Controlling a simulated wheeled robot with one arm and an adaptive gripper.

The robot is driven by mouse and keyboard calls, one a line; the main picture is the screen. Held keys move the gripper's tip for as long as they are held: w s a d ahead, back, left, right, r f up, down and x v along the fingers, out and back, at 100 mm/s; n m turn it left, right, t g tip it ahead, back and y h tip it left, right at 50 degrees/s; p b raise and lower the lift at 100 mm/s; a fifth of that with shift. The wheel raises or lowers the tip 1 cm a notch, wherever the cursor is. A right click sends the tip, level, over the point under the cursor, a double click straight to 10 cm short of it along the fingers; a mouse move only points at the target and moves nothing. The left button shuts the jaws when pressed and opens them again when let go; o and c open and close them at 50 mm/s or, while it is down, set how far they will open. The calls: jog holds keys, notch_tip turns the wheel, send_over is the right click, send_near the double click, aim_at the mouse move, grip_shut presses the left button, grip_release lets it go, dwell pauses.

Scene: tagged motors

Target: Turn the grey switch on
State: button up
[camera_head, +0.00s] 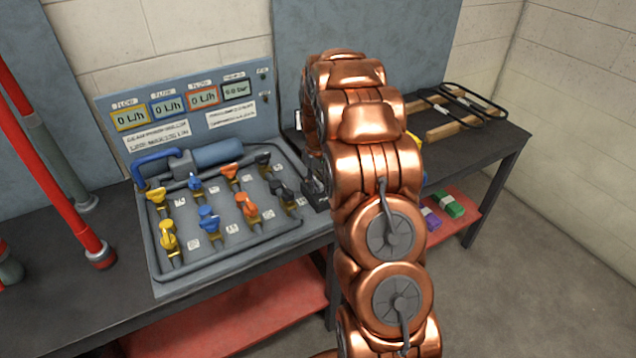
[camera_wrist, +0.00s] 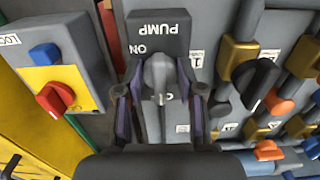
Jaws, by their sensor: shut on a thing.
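The grey switch (camera_wrist: 158,72) is a knob on a dark box marked PUMP (camera_wrist: 158,24), upside down in the wrist view. An ON label shows at the knob's upper left, and part of another label shows below it. A pale mark on the knob points down in the picture. My gripper (camera_wrist: 160,90) is shut on the knob, with one finger on each side. In the head view my copper arm hides the switch and most of the gripper.
Left of the switch in the wrist view is a yellow-faced box (camera_wrist: 50,84) with a red knob and blue button. To the right are brass valves (camera_wrist: 242,56) with coloured handles. The valve panel (camera_head: 190,270) stands on a dark bench (camera_head: 110,290).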

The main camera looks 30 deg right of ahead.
jog(key=c, duration=0.5)
jog(key=shift+f+m+b, duration=0.15)
jog(key=shift+m+b, duration=0.15)
jog(key=shift+b, duration=0.15)
jog(key=m+b, duration=0.2)
jog(key=b, duration=0.1)
jog(key=shift+a+f+m, duration=0.1)
jog(key=shift+m, duration=0.2)
jog(key=m+b, duration=0.3)
jog(key=m, duration=0.1)
jog(key=shift+w+a+m, duration=0.1)
jog(key=shift+m, duration=0.2)
jog(key=m+b, duration=0.3)
jog(key=m, duration=0.2)
jog(key=shift+w, duration=0.1)
jog(key=m, duration=0.3)
jog(key=m+b, duration=0.1)
jog(key=m, duration=0.1)
jog(key=shift+w+a+r, duration=0.1)
jog(key=shift+r, duration=0.15)
